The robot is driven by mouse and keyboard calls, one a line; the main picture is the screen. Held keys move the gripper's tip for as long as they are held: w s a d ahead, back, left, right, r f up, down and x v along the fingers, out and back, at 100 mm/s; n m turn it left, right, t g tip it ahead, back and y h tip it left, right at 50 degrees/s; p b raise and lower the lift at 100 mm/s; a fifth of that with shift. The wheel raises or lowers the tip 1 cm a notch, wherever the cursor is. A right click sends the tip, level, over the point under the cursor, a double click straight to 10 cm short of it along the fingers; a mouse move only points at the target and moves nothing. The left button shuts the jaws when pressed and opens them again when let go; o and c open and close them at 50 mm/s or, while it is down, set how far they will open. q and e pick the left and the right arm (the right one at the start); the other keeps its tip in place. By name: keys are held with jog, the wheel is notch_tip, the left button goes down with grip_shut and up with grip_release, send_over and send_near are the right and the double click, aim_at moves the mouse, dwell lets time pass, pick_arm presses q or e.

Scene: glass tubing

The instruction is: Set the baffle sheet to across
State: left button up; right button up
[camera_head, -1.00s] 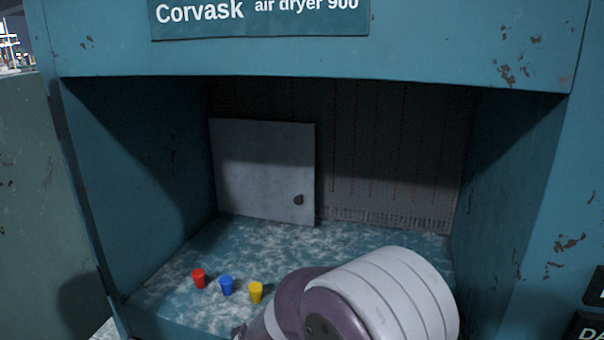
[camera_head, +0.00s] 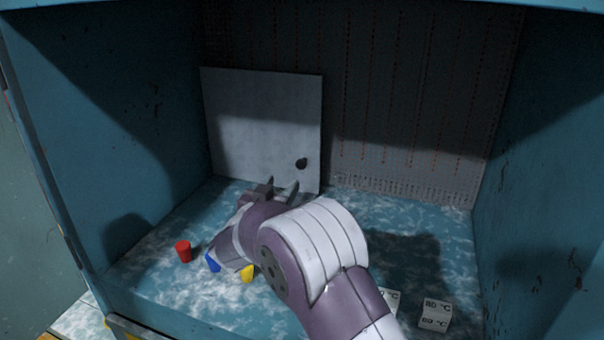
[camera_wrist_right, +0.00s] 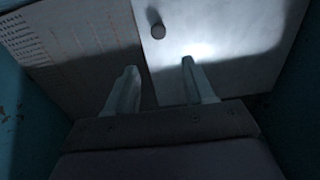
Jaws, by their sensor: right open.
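The baffle sheet (camera_head: 262,125) is a pale grey square panel with a dark round knob (camera_head: 301,163) near its lower right. It stands upright against the left part of the perforated back wall. It also shows in the right wrist view (camera_wrist_right: 235,40), with the knob (camera_wrist_right: 158,31) ahead of the fingers. My right gripper (camera_head: 282,187) is open and empty, low in front of the sheet's lower edge. In the right wrist view its two fingers (camera_wrist_right: 155,85) are apart and point toward the sheet, not around the knob. My left gripper is not in view.
A red cup (camera_head: 183,251), a blue cup (camera_head: 212,262) and a yellow cup (camera_head: 247,273) stand on the mottled floor near my right forearm. White temperature blocks (camera_head: 434,314) are at the front right. The perforated back wall (camera_head: 420,150) is bare right of the sheet. Side walls enclose the chamber.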

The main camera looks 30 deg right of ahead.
aim_at(300, 165)
jog(key=p+x, duration=0.1)
jog(key=x, duration=0.2)
jog(key=p+x, duration=0.2)
jog(key=x, duration=0.2)
jog(key=p+x, duration=0.2)
jog(key=x, duration=0.2)
jog(key=shift+w+d+f, duration=0.1)
jog(key=shift+f, duration=0.25)
jog(key=shift+w+d+f, duration=0.1)
jog(key=shift+w+d, duration=0.15)
jog(key=shift+d, duration=0.05)
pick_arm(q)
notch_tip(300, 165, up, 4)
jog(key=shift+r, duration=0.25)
pick_arm(e)
grip_shut()
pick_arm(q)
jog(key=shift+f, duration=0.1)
